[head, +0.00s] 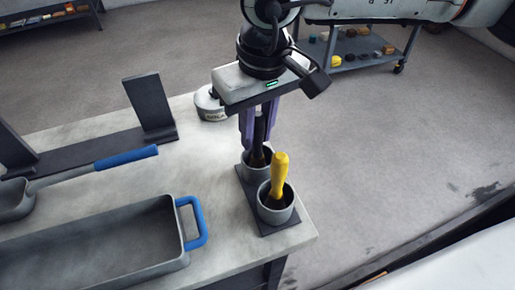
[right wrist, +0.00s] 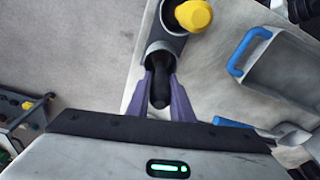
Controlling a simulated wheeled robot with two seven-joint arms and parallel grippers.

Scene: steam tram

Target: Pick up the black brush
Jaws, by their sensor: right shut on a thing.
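The black brush (head: 259,134) stands upright in the rear grey cup (head: 247,171) of a two-cup holder near the table's right edge. My right gripper (head: 258,128) comes down from above, and its purple fingers are shut on the brush handle. The right wrist view shows the fingers (right wrist: 160,98) on both sides of the black brush (right wrist: 160,88), whose lower part is inside the cup. A yellow-handled brush (head: 279,172) stands in the front cup, close to my right gripper. My left gripper is not in view.
On the table (head: 215,240) lie a grey tray with a blue handle (head: 204,222), a blue-handled scoop (head: 126,159) and a dark rack (head: 100,147). A round grey container (head: 209,106) stands behind the cups. Floor lies beyond the table's right edge.

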